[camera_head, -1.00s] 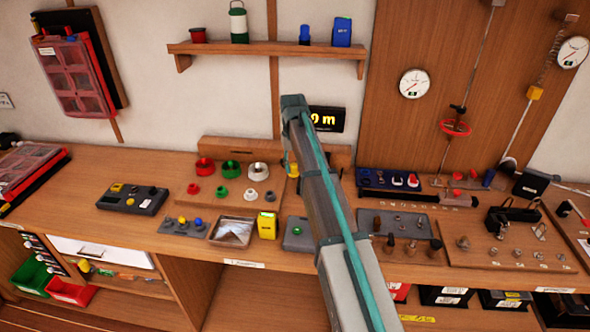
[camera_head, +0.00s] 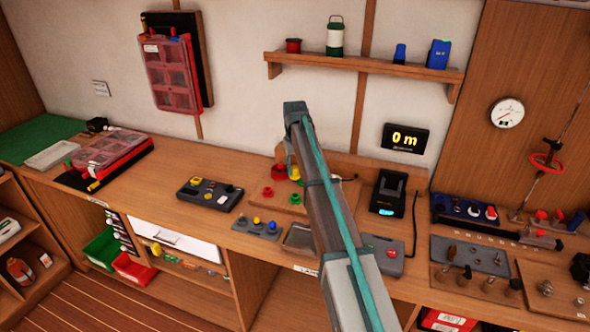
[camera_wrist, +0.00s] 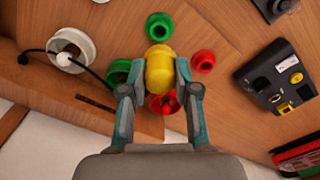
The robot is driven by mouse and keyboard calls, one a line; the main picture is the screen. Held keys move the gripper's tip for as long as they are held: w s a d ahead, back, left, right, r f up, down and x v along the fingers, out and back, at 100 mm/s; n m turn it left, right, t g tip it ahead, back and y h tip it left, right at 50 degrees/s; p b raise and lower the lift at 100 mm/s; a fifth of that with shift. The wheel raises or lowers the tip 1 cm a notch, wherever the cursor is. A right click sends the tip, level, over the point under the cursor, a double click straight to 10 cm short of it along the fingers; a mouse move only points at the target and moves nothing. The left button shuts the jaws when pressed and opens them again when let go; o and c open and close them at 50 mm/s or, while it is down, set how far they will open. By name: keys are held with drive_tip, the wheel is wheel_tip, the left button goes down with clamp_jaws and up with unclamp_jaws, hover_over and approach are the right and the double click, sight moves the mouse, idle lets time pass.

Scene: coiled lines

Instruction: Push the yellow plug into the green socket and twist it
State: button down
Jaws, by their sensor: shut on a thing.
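My gripper (camera_wrist: 158,85) is shut on the yellow plug (camera_wrist: 158,68) in the wrist view. In the head view a bit of the yellow plug (camera_head: 295,173) shows beside my arm. The wrist view shows two green ring-shaped pieces: a larger green socket (camera_wrist: 118,71) left of the plug, partly behind a finger, and a smaller green ring (camera_wrist: 160,26) beyond the plug. The smaller green ring (camera_head: 296,196) also shows in the head view, where my arm hides the larger one. The plug appears above the bench, apart from both; its exact height is unclear.
A red socket (camera_wrist: 163,103) lies close below the plug in the wrist view, and a smaller red ring (camera_wrist: 203,61) beside it. A white socket (camera_wrist: 66,50) with a black cable crossing it is at left. A dark control box (camera_head: 210,193) stands left on the bench.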

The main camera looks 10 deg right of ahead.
sight(295, 180)
drive_tip(key=shift+d+f, duration=0.1)
drive_tip(key=shift+f, duration=0.4)
drive_tip(key=shift+f+b, duration=1.35)
drive_tip(key=shift+f, duration=1)
drive_tip(key=shift+f, duration=1.55)
idle(1.9)
drive_tip(key=shift+m+p, duration=0.45)
drive_tip(key=shift+m, duration=1.15)
drive_tip(key=shift+m, duration=1.7)
